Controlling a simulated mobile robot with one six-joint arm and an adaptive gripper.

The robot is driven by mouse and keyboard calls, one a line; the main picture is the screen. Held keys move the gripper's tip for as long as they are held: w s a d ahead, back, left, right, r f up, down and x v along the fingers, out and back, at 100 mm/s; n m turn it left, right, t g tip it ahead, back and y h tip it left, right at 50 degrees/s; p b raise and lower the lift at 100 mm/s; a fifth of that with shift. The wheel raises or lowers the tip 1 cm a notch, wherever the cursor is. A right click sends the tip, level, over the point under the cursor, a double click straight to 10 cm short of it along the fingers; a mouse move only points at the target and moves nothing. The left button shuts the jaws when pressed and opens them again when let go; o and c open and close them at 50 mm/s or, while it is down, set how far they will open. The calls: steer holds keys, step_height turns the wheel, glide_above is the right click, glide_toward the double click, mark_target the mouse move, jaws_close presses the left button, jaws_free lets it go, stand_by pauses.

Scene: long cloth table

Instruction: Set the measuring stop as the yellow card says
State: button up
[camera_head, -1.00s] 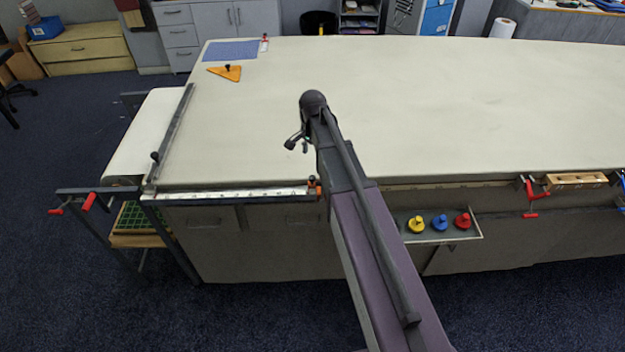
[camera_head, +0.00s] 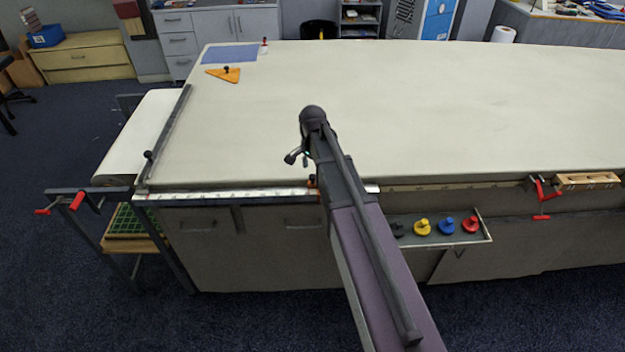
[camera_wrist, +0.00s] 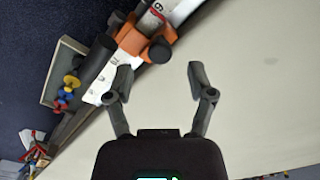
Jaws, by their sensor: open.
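The measuring stop (camera_head: 312,182) is a small orange block with a dark knob, on the white ruler (camera_head: 230,195) along the table's front edge. In the wrist view the orange stop (camera_wrist: 130,40) is at the upper left, just beyond my left finger, with black cylindrical parts beside it. In the head view my gripper (camera_head: 296,156) is above the cloth near the stop, and my arm hides part of the ruler. I cannot make out a yellow card.
A shallow tray (camera_head: 460,240) below the front edge holds black, yellow, blue and red knobbed pieces. A red clamp (camera_head: 541,195) hangs on the edge at right. A dark bar (camera_head: 165,135) and an orange triangle (camera_head: 224,74) lie at left. The table's middle is clear.

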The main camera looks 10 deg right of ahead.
mark_target(312, 176)
steer(key=shift+f+b, duration=1.25)
steer(key=shift+f, duration=0.3)
steer(key=shift+c, duration=0.2)
jaws_close()
